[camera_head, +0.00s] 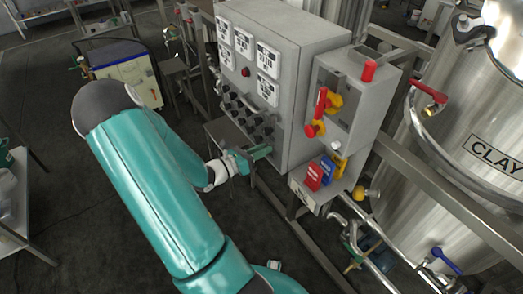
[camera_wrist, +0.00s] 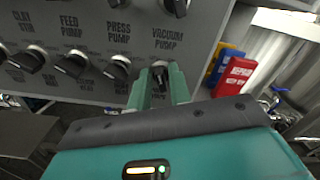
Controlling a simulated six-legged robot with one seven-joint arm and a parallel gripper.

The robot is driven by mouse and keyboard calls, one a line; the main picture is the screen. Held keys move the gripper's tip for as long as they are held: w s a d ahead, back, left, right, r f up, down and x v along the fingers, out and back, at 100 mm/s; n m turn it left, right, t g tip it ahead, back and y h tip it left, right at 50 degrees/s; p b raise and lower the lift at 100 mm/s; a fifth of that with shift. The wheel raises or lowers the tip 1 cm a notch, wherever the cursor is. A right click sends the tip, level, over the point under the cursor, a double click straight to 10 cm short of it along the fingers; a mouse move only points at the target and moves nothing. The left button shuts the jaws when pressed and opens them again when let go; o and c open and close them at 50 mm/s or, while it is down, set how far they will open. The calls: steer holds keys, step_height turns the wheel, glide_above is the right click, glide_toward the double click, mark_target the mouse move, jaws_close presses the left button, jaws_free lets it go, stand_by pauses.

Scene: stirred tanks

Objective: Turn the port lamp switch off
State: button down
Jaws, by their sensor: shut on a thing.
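The grey control panel (camera_head: 268,80) carries rows of black rotary knobs (camera_head: 240,112) on its lower front. In the wrist view, my gripper (camera_wrist: 160,84) has its two teal fingers on either side of a black knob with a pale pointer (camera_wrist: 160,70). It is shut on this knob, which sits below the "VACUUM PUMP" lettering. The label under the knob is mostly hidden between the fingers, so I cannot read which switch it is. In the head view, my gripper (camera_head: 266,151) meets the panel at its lower right corner.
Other knobs are close on the left, including one under "PRESS PUMP" (camera_wrist: 118,67) and one under "FEED PUMP" (camera_wrist: 72,63). Red (camera_wrist: 234,76) and blue (camera_wrist: 213,70) tags hang at right. A grey box with a red-yellow switch (camera_head: 326,108) and the steel CLAY tank (camera_head: 470,190) stand right.

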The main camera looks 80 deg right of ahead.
steer(key=shift+w+n, duration=0.1)
steer(key=shift+n, duration=0.7)
steer(key=c, duration=1.5)
jaws_free()
steer(key=v, duration=1.3)
steer(key=shift+w+a, duration=0.3)
